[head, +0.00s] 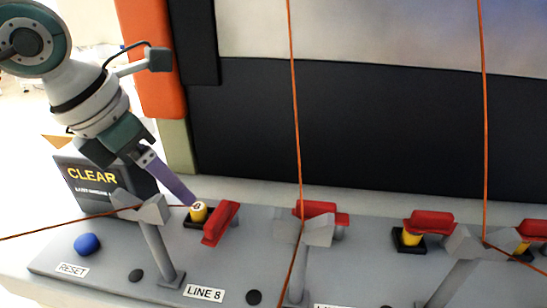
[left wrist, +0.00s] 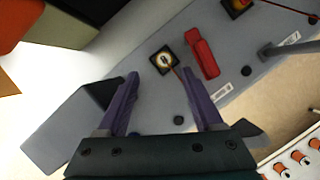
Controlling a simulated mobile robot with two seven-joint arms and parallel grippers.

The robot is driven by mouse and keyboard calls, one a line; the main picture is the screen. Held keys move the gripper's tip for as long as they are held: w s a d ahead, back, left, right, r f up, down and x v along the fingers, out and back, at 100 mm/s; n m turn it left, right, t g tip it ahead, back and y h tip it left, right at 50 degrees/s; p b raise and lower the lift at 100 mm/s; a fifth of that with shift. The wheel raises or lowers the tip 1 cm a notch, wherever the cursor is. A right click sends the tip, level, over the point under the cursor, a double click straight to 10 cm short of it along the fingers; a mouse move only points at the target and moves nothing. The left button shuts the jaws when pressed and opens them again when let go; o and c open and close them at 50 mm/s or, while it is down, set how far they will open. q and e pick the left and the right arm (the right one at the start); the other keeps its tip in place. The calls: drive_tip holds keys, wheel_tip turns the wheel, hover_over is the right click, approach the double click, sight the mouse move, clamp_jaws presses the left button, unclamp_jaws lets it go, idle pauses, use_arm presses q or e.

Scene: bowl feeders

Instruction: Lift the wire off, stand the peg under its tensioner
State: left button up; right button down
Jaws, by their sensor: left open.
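A yellow peg (head: 199,214) with a pale top sits in a black square base behind the LINE 8 label. In the left wrist view the peg (left wrist: 162,61) shows just beyond my fingertips. A red tensioner (head: 220,224) stands right beside it; it also shows in the left wrist view (left wrist: 202,55). A thin orange wire (head: 60,228) comes in from the left, passes the grey forked post and reaches the peg; I cannot tell whether it is looped around it. My left gripper (head: 190,199) is open, its purple fingers close to the peg. My right gripper is not seen.
The grey forked post (head: 157,245) stands in front of the peg. More red tensioners (head: 430,221), posts and vertical orange wires (head: 296,100) stand to the right. A CLEAR sign (head: 92,180) and blue RESET button (head: 87,244) are at the left.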

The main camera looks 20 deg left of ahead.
sight(197, 206)
use_arm(q)
drive_tip(key=shift+d+p+x, duration=0.2)
drive_tip(key=shift+x, duration=1.35)
drive_tip(key=shift+d+p+x, duration=0.2)
drive_tip(key=shift+x, duration=1.3)
clamp_jaws()
